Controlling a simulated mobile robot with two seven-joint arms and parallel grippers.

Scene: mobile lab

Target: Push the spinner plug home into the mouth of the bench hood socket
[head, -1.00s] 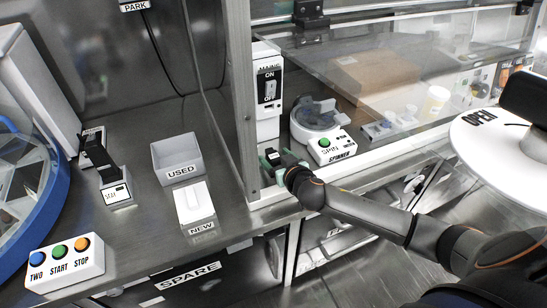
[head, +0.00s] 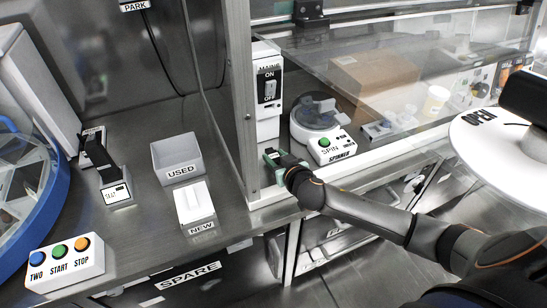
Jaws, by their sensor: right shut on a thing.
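My right gripper (head: 274,162) is at the lower left corner of the hood opening, in front of the white mains box (head: 268,92) with its ON/OFF switch. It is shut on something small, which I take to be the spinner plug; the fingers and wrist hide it. The socket mouth is not clearly visible behind the gripper, so I cannot tell whether plug and socket touch. The spinner (head: 318,122), a round grey device with a green SPIN button, stands just right of the gripper. My left gripper is not in view.
The hood's metal post (head: 240,100) stands close left of the gripper, and the glass sash (head: 390,60) slopes above. A USED bin (head: 177,158) and a NEW box (head: 194,204) sit on the left bench. A cardboard box (head: 375,80) is deeper in the hood.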

